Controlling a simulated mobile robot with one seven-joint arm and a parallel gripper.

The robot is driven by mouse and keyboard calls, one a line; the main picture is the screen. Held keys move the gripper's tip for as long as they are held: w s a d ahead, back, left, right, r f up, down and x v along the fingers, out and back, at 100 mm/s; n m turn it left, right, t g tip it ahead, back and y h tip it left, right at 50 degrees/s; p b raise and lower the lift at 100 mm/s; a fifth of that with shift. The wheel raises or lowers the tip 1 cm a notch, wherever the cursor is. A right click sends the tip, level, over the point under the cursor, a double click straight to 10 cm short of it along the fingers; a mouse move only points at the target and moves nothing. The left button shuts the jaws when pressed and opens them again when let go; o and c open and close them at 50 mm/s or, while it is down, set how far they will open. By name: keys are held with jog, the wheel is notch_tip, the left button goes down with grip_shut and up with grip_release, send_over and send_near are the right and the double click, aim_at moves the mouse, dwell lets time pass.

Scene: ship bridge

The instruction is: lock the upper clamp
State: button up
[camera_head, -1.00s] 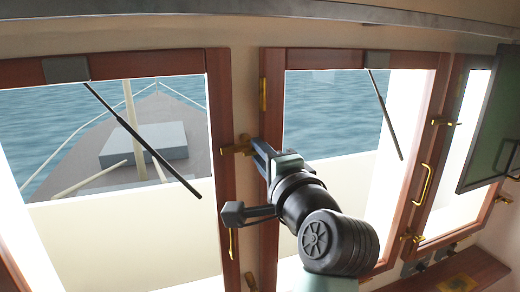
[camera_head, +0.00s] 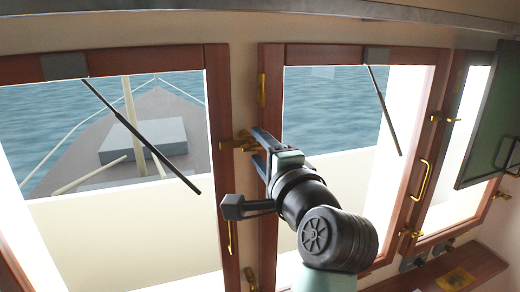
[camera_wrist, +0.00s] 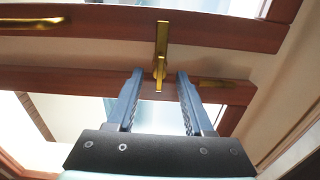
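My gripper (camera_head: 258,150) is just right of the clamp in the head view. In the wrist view my gripper (camera_wrist: 160,73) is open, with one finger on each side of the clamp's near end. Neither finger visibly touches it. The fingers partly hide the clamp's right end in the head view.
A brass handle (camera_head: 230,240) is on the left window frame, and another brass clamp (camera_head: 250,280) is lower on the post. A dark green monitor (camera_head: 490,130) hangs at the right. A wooden shelf (camera_head: 430,278) is below.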

jog(key=b+v, duration=0.6)
jog(key=v, duration=0.7)
